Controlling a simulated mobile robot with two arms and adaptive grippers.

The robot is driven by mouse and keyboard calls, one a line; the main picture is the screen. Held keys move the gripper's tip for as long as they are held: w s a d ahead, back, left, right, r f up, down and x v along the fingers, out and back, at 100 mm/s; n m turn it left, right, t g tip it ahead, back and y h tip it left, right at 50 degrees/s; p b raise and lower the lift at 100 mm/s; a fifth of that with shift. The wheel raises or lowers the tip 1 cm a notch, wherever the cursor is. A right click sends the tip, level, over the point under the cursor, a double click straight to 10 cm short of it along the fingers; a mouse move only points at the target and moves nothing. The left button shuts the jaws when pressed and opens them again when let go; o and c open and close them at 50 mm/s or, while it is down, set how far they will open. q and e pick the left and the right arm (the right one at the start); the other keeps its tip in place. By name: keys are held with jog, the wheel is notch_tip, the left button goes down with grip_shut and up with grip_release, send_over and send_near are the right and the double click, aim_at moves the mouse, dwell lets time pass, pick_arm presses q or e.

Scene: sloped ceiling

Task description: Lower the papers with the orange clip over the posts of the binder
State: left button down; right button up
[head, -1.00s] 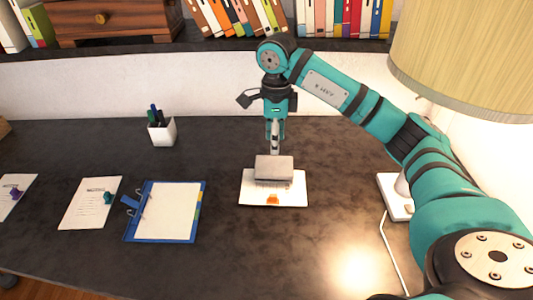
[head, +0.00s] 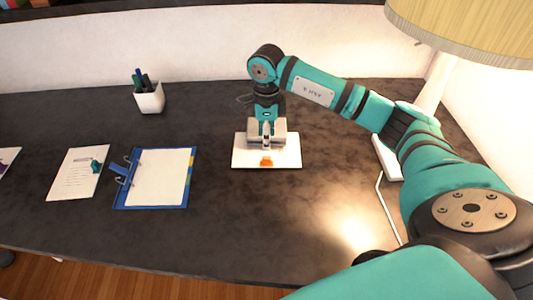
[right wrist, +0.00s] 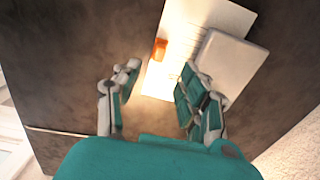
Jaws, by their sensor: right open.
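The papers with the orange clip (head: 244,157) lie flat on the desk, right of the binder. The orange clip (head: 266,161) is at their front edge, and it also shows in the right wrist view (right wrist: 160,48). A grey block (right wrist: 232,62) rests on the papers. The blue binder (head: 186,200) lies open at the left, with a white sheet inside and metal posts (head: 122,172) along its left side. My right gripper (right wrist: 158,72) is open and empty above the papers, its fingers apart near the clip and block. In the head view it partly hides the block. My left gripper is out of view.
A sheet with a teal clip (head: 75,178) lies left of the binder, and another with a purple clip (head: 6,160) is at the left edge. A pen cup (head: 149,97) stands behind. A lamp (head: 440,85) stands at the right. Desk between binder and papers is clear.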

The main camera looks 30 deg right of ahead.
aim_at(267, 157)
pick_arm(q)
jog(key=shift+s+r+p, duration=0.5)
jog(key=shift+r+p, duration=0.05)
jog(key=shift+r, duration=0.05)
pick_arm(e)
notch_tip(267, 157, down, 9)
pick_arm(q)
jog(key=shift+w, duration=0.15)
pick_arm(e)
grip_shut()
jog(key=shift+s, duration=0.1)
